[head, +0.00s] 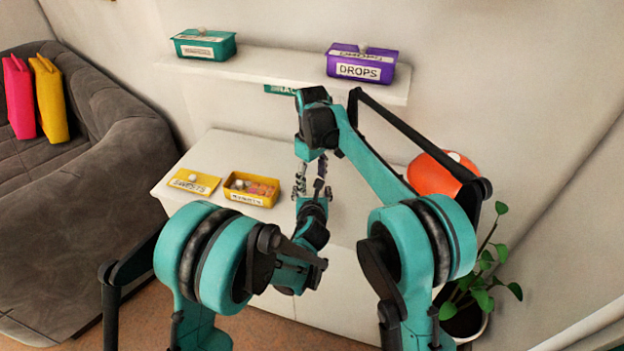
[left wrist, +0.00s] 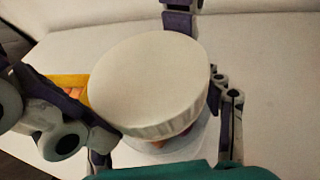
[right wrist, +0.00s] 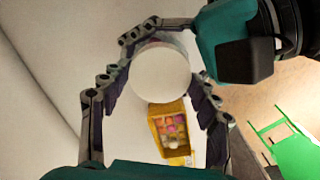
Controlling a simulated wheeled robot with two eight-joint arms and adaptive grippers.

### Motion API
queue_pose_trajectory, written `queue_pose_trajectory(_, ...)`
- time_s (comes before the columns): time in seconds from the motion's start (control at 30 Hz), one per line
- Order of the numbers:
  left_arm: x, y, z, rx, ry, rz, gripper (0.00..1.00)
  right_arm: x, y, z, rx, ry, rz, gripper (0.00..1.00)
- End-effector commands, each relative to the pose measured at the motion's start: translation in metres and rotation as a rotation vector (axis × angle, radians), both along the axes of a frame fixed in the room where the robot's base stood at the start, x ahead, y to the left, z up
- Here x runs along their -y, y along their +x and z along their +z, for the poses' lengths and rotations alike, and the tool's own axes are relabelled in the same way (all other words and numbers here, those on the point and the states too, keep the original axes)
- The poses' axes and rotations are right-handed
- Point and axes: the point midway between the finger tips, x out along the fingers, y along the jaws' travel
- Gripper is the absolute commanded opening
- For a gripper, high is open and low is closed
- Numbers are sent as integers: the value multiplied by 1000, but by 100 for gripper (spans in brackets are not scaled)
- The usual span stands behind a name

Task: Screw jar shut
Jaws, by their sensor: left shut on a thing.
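A round white lid (left wrist: 150,80) sits over a clear jar (left wrist: 190,142) with something orange inside, in the left wrist view. My left gripper (head: 310,195) is shut on the jar from the side; the lid hides most of the jar. My right gripper (head: 311,174) points down from above, its fingers spread on either side of the lid (right wrist: 161,73) in the right wrist view. I see no firm contact between those fingers and the lid. Whether the lid is fully seated cannot be told. In the head view the grippers hide the jar.
A yellow box (head: 231,192) of sweets and a yellow lid (head: 194,181) lie on the white cabinet (head: 225,150). The shelf above holds a teal box (head: 204,45) and a purple box (head: 361,65). An orange rounded object (head: 436,177) is at right, near a plant (head: 480,280).

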Motion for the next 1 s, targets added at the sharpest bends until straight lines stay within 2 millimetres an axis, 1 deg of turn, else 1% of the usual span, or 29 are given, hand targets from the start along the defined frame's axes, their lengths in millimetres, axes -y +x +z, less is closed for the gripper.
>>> queue_pose_trajectory(0.07, 0, 0, 0, 0, 0, 0, 0, 0, 0, 0, 1, -1, 0, 26)
queue_pose_trajectory(0.27, 0, 0, 0, 0, 0, 0, 0, 0, 0, -1, 1, -1, -14, 26)
queue_pose_trajectory(0.37, 0, 0, 0, 0, 0, 0, 0, 1, 0, -1, 0, -1, -109, 26)
queue_pose_trajectory(0.47, 0, 0, 0, 0, 0, 0, 0, 1, 0, -1, 0, -1, -306, 25)
queue_pose_trajectory(0.9, 0, 0, 0, 1, 1, 0, 0, 1, 0, -2, -4, -5, -1358, 25)
queue_pose_trajectory(1.0, 0, 0, 0, 1, 1, 0, 0, 1, 0, -2, -5, -5, -1537, 25)
